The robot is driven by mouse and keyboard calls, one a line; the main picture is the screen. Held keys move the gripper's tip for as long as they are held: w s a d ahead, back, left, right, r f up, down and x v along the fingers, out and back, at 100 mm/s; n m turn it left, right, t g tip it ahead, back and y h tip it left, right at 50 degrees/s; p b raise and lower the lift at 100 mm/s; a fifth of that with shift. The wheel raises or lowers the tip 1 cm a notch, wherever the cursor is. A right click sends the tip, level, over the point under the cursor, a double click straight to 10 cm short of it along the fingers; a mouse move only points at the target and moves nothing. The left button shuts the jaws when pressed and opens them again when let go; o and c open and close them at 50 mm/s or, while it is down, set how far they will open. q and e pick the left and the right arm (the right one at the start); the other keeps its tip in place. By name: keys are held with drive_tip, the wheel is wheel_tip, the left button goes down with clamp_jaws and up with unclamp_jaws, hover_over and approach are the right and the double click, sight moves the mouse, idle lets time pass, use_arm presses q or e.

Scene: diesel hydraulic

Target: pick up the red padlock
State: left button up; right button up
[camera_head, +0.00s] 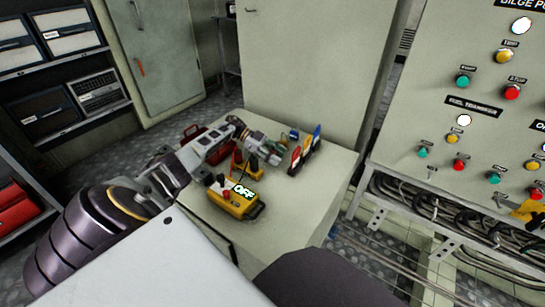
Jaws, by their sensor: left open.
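My left gripper (272,149) reaches in from the left over the light cabinet top (310,208). It is open, and its fingertips are small and hard to make out. The nearer red piece is close to the fingertips, with a small gap showing. I cannot tell for sure which red piece is the padlock. My right gripper is out of view.
A yellow box (240,206) marked OFF sits at the front of the top. A smaller yellow and black item (248,165) lies just below the gripper. A control panel (475,120) with buttons rises at the right. The top's right front is clear.

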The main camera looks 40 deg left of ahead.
sight(277, 153)
use_arm(q)
drive_tip(key=shift+c, duration=0.5)
clamp_jaws()
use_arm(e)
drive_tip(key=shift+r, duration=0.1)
use_arm(q)
drive_tip(key=shift+r+p, duration=0.6)
drive_tip(key=shift+r, duration=0.45)
wheel_tip(277, 153, up, 6)
drive_tip(key=p, duration=0.3)
drive_tip(key=shift+r, duration=0.25)
drive_tip(key=shift+r+p, duration=0.35)
drive_tip(key=shift+r, duration=0.3)
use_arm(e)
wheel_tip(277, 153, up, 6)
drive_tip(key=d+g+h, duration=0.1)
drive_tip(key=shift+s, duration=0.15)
